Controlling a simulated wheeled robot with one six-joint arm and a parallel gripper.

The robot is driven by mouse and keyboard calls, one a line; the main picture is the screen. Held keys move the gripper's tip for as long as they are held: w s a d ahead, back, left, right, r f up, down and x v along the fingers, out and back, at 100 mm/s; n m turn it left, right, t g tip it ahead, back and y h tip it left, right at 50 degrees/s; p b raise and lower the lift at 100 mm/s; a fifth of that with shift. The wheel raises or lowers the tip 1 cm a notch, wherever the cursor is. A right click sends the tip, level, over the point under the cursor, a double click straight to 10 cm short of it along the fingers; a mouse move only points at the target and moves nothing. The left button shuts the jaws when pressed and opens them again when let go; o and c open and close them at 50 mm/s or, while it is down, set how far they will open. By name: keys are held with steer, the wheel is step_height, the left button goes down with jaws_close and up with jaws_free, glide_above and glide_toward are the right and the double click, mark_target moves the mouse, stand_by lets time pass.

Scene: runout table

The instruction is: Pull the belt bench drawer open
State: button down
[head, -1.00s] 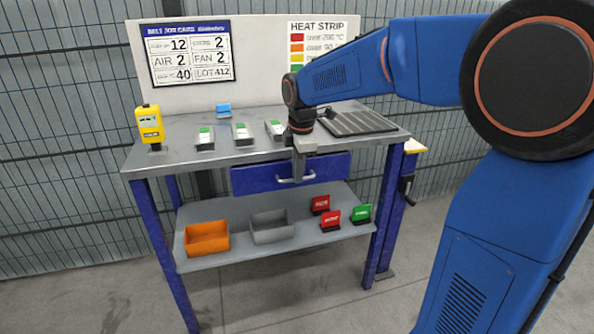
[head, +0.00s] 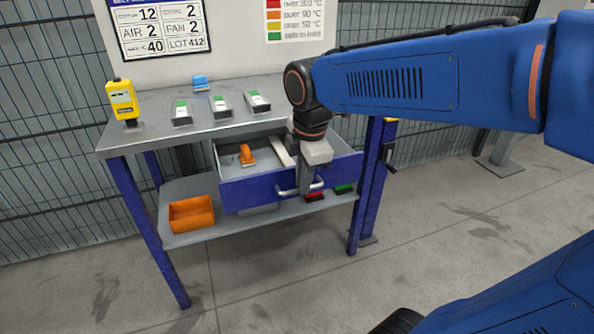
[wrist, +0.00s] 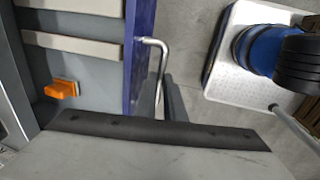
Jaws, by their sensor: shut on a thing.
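The belt bench drawer (head: 245,192) has a blue front and stands well out from under the grey bench top. Its inside shows an orange-handled tool (head: 246,155) and a pale divider strip. My gripper (head: 305,188) is shut on the drawer's silver bar handle (head: 287,192), at the front's right half. In the wrist view the handle (wrist: 152,42) runs off the blue drawer front (wrist: 138,50) to between my fingers, which are partly hidden by the gripper body. The orange tool (wrist: 62,89) lies inside the drawer at left.
The bench top (head: 145,135) holds a yellow meter (head: 123,101), a blue block (head: 200,83) and several green-and-white pieces. The lower shelf (head: 185,239) carries an orange bin (head: 191,214) and red and green items partly hidden under the drawer. Floor in front is clear.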

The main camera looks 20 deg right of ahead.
steer(key=shift+s, duration=0.6)
steer(key=c, duration=1.8)
jaws_free()
steer(key=shift+c, duration=0.2)
steer(key=shift+r, duration=0.15)
steer(key=s+r, duration=0.3)
steer(key=r, duration=1.4)
steer(key=shift+s+f, duration=0.1)
steer(key=s+d+f+m+t, duration=0.1)
steer(key=s+d+f+m, duration=0.1)
steer(key=f+m, duration=0.4)
steer(key=s+d+f+m, duration=0.2)
steer(key=s+f+m, duration=0.2)
steer(key=f+m, duration=0.2)
steer(key=s+d+f+m+t, duration=0.1)
steer(key=s+d+f+m, duration=0.2)
steer(key=f+m, duration=0.3)
step_height(320, 180, down, 3)
steer(key=shift+f+t, duration=0.1)
steer(key=shift+t, duration=0.2)
